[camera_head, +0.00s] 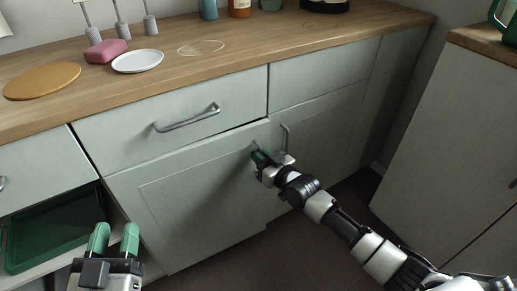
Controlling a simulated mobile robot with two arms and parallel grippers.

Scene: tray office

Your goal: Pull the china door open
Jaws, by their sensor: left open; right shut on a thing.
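The china door (205,200) is a pale grey panel under a wide drawer, in the middle of the head view. A thin strip of its top edge shows below the drawer towards the right, so it looks at most slightly ajar there. My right gripper (262,158) is shut on the door's handle at its upper right corner; the gripper hides most of the handle. My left gripper (114,240) is open and empty, low at the left, in front of the open compartment.
A green tray (22,256) lies in the open compartment at the left. A drawer handle (187,118) juts out above the door, and another door handle (285,138) is just right of my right gripper. A second cabinet (450,150) stands at the right. Dark floor (225,265) is free below.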

